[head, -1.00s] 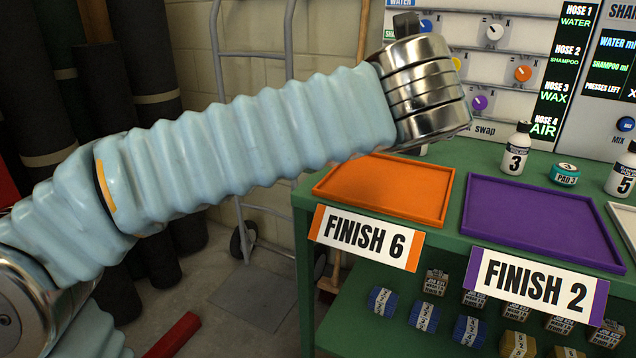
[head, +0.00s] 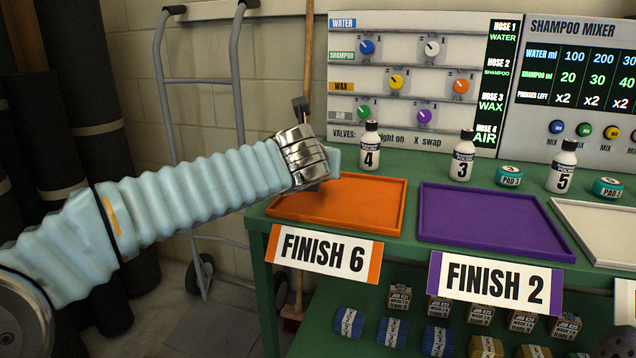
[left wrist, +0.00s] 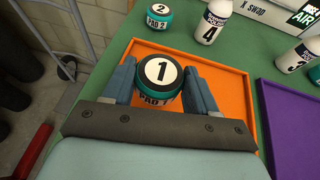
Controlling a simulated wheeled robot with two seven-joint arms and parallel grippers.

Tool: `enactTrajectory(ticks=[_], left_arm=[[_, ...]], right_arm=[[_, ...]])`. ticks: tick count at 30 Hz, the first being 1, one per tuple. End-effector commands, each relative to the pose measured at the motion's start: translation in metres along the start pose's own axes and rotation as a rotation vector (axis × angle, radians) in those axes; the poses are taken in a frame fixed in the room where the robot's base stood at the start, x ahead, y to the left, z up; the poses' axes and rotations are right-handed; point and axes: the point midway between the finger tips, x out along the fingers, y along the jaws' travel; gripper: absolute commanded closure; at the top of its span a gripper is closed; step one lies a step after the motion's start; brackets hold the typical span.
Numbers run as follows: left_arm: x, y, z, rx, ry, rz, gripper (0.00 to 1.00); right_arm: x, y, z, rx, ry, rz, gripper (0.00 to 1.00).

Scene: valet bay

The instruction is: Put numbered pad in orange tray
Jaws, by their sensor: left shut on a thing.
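The orange tray (head: 283,211), labelled FINISH 6, lies on the green bench and looks empty apart from what my gripper covers. My left gripper (head: 334,158) reaches over the tray from the left. In the left wrist view its blue fingers (left wrist: 160,88) are shut on a round teal pad (left wrist: 158,72) with a white top numbered 1. The pad is over the tray (left wrist: 230,92); its exact height is unclear. In the head view the gripper hides this pad. Pad 2 (left wrist: 158,18) stands behind the tray.
A purple tray (head: 440,215) and a white tray (head: 600,235) lie to the right. Bottles 4 (head: 369,147), 3 (head: 461,158) and 5 (head: 562,168) and pad 3 (head: 508,176) stand behind them, near the valve panel (head: 400,85).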

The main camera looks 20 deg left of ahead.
Motion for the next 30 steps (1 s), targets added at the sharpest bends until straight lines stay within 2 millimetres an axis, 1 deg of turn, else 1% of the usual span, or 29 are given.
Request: enactTrajectory(ticks=[1, 3, 4, 12, 16, 17, 21, 30], left_arm=[[0.007, 0.001, -0.015, 0.002, 0.003, 0.003, 0.71], [0.011, 0.001, -0.026, 0.001, 0.002, 0.002, 0.71], [0.011, 0.001, -0.028, 0.001, 0.001, 0.002, 0.71], [0.011, 0.0, -0.028, -0.001, 0.0, 0.001, 0.71], [0.013, 0.0, -0.032, -0.001, 0.0, 0.001, 0.71], [0.013, 0.0, -0.031, -0.001, 0.0, 0.001, 0.38], [0.012, 0.0, -0.031, -0.001, 0.001, 0.001, 0.17], [0.011, 0.0, -0.028, -0.001, 0.0, 0.001, 0.17]], right_arm=[[0.008, 0.004, 0.0, 0.001, 0.001, 0.001, 0.57], [0.012, 0.006, -0.001, 0.003, 0.002, 0.002, 0.57], [0.013, 0.006, -0.001, 0.003, 0.002, 0.002, 0.57], [0.011, 0.006, -0.001, 0.003, 0.003, 0.003, 0.57], [0.014, 0.007, -0.001, 0.003, 0.002, 0.002, 0.57], [0.013, 0.006, -0.001, 0.003, 0.002, 0.002, 0.57], [0.013, 0.006, -0.001, 0.003, 0.002, 0.002, 0.57], [0.011, 0.006, -0.001, 0.003, 0.002, 0.002, 0.57]])
